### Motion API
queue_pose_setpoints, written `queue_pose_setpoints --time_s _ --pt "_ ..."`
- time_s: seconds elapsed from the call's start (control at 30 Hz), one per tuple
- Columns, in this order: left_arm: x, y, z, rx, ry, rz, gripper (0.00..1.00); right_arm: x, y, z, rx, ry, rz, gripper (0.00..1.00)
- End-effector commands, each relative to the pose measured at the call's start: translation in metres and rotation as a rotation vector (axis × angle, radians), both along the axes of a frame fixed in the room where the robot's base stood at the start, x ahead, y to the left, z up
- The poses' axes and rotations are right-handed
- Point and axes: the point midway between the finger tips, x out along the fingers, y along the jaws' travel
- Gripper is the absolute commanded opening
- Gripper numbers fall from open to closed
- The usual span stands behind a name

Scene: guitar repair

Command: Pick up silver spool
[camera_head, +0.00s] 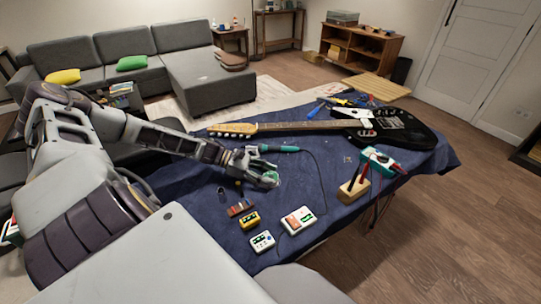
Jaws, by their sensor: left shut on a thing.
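My left gripper (266,181) reaches in from the left over the blue cloth on the table. Its fingers are shut on a small, round, pale grey-green thing (272,177), which I take to be the silver spool. The fingers cover much of it, and I cannot tell whether it touches the cloth. My right gripper is not in view.
A soldering iron with a teal handle (278,149) lies just behind the gripper. A black guitar (400,132) lies beyond. A yellow box (249,220), two white devices (297,220) and a wooden block (352,190) stand nearer. Bare blue cloth (325,165) lies right of the gripper.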

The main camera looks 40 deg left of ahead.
Motion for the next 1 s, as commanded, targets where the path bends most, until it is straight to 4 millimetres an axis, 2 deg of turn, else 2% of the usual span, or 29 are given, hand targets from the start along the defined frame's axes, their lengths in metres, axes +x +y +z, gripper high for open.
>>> queue_pose_setpoints --time_s 0.27,0.47,0.67,0.8,1.0 --pt "0.0 0.0 0.003 0.0 -0.001 0.0 0.22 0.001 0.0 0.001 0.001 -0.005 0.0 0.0" --pt "0.001 0.001 0.017 0.001 -0.001 0.001 0.22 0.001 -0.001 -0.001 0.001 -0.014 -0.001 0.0" --pt "0.0 0.001 0.041 0.003 -0.002 0.0 0.22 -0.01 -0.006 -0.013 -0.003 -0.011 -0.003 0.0" --pt "0.001 0.001 0.062 0.002 -0.003 0.0 0.22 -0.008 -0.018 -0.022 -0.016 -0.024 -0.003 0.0" --pt "0.001 0.001 0.087 0.001 -0.002 0.0 0.22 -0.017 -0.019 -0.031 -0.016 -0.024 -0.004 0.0"
